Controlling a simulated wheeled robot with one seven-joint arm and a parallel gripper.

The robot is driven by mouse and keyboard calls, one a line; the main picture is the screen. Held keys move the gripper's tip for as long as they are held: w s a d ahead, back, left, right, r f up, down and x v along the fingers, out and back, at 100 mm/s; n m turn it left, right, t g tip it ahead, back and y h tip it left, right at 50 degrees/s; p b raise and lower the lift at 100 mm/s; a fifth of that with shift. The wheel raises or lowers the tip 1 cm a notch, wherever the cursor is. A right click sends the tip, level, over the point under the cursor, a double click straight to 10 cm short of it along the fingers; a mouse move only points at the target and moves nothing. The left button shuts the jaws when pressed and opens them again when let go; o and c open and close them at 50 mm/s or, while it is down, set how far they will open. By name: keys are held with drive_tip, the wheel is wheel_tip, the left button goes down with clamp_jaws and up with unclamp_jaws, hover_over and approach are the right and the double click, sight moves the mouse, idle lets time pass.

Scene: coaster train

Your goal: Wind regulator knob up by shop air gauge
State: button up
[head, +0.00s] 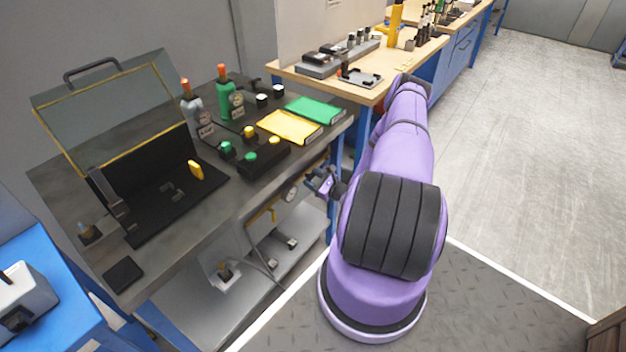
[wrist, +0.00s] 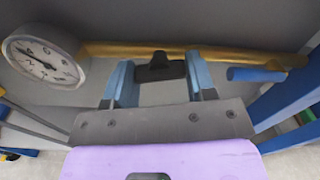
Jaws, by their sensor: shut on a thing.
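The shop air gauge (wrist: 45,60), a round white dial with a dark needle, is at the upper left in the wrist view. It also shows small under the bench in the head view (head: 290,193). A yellow pipe (wrist: 230,59) runs to the right from beside it. The black regulator knob (wrist: 160,68) is at the pipe, between the blue fingers of my gripper (wrist: 160,72). My gripper is shut on the knob. In the head view my gripper (head: 323,184) is below the bench's front edge, right of the gauge, and the knob is hard to make out.
The dark bench (head: 215,210) is above the gauge and pipe, with a lower shelf (head: 205,295) beneath. A blue bar (wrist: 285,97) is close on the right in the wrist view. A wooden-topped bench (head: 375,92) stands behind. Open floor (head: 520,140) is on the right.

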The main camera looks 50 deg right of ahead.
drive_tip(key=shift+m, duration=1.4)
drive_tip(key=o, duration=0.9)
drive_tip(key=shift+o, duration=0.2)
drive_tip(key=shift+s, duration=0.1)
drive_tip(key=s, duration=1)
drive_tip(key=shift+s+d, duration=0.3)
drive_tip(key=shift+d, duration=0.1)
